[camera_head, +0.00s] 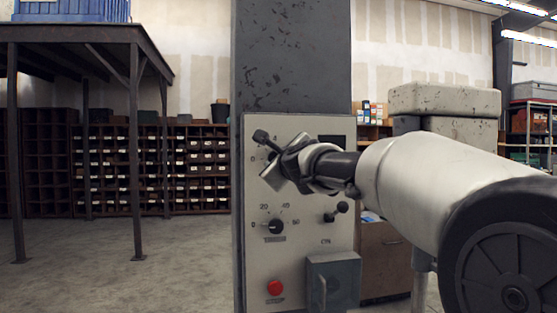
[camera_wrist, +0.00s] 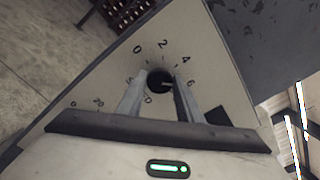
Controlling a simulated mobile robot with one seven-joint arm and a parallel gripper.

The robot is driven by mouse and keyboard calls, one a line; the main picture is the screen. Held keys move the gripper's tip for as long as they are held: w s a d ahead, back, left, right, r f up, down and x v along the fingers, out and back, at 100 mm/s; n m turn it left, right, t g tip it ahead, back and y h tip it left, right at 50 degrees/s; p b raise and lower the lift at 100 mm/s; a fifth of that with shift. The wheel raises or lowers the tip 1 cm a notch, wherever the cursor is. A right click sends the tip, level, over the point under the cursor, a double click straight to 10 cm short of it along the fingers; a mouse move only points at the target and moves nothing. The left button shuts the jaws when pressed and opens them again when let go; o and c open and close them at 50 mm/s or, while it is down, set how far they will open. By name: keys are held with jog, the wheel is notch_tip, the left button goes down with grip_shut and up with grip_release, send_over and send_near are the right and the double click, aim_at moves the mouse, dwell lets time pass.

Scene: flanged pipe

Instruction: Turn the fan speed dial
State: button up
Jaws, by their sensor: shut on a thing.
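A pale control panel (camera_head: 300,235) is mounted on a dark column. A small black dial (camera_wrist: 160,82) with a number scale from 0 up to 10 around it is on the panel in the wrist view. My gripper (camera_wrist: 162,76) has one finger on each side of this dial and is shut on it. The dial's pointer is hard to make out. In the head view my gripper (camera_head: 272,165) reaches the panel's upper left from the right and hides most of this dial.
Below are a second dial (camera_head: 275,227) with a scale to 60, a black-knobbed lever (camera_head: 337,212), a red button (camera_head: 275,287) and a protruding grey box (camera_head: 334,281). A dark metal platform (camera_head: 137,140) stands at the left. Open floor lies between it and the column.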

jog(key=o, duration=1)
jog(key=shift+o, duration=0.2)
jog(key=b+v, duration=0.2)
jog(key=v, duration=1.5)
jog(key=shift+s+b, duration=0.2)
jog(key=shift+b, duration=0.2)
jog(key=shift+r, duration=0.1)
